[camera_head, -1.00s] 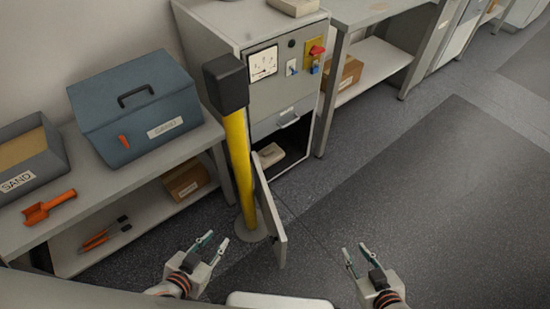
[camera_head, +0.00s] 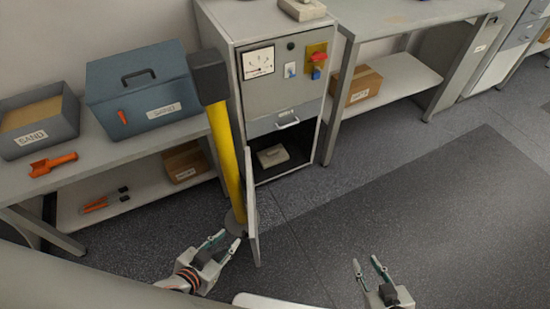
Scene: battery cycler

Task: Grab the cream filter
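A cream block-shaped filter (camera_head: 272,156) lies in the dark lower compartment of the grey cabinet (camera_head: 212,30). A second cream block (camera_head: 302,9) sits on top of the cabinet; I cannot tell which one the task means. The compartment's door (camera_head: 252,215) stands open and is seen nearly edge-on. My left gripper (camera_head: 227,243) is open and empty, in front of and left of the open door. My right gripper (camera_head: 368,264) is open and empty, low in the picture and to the right. Both are well apart from either cream block.
A yellow post (camera_head: 226,160) with a black top stands just left of the door, close to the cabinet. The left bench (camera_head: 130,150) carries a blue box (camera_head: 145,90) and a sand bin (camera_head: 40,125). Open floor (camera_head: 420,210) lies to the right.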

